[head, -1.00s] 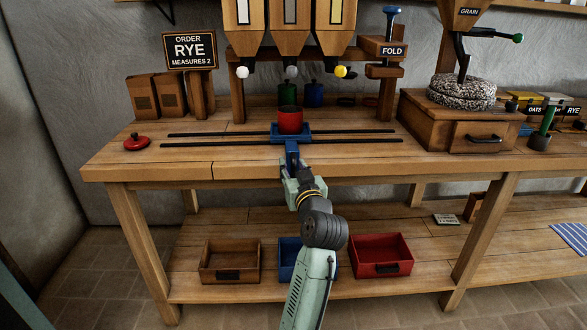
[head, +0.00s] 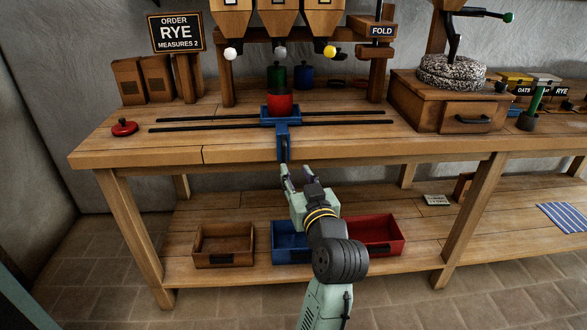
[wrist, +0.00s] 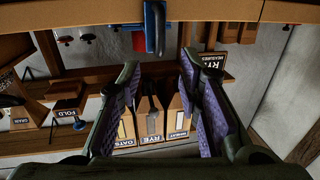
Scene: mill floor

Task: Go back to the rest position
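My gripper (head: 289,172) is open and empty, below and in front of the bench's front edge in the head view. In the wrist view its two purple-padded fingers (wrist: 158,65) stand apart with nothing between them. The blue sliding carriage (head: 268,121) sits on the rails with its handle (head: 283,145) hanging over the bench edge, just above my fingertips and apart from them. The handle also shows at the top of the wrist view (wrist: 155,28). A red cup (head: 280,104) stands upright on the carriage, below the middle hopper's spout.
The bench (head: 230,155) overhangs my gripper. On the lower shelf, behind my arm, stand a brown (head: 224,245), a blue (head: 290,243) and a red bin (head: 378,236). A red-knobbed lid (head: 124,128) and a stone mill (head: 450,72) are on the bench. The floor at left is clear.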

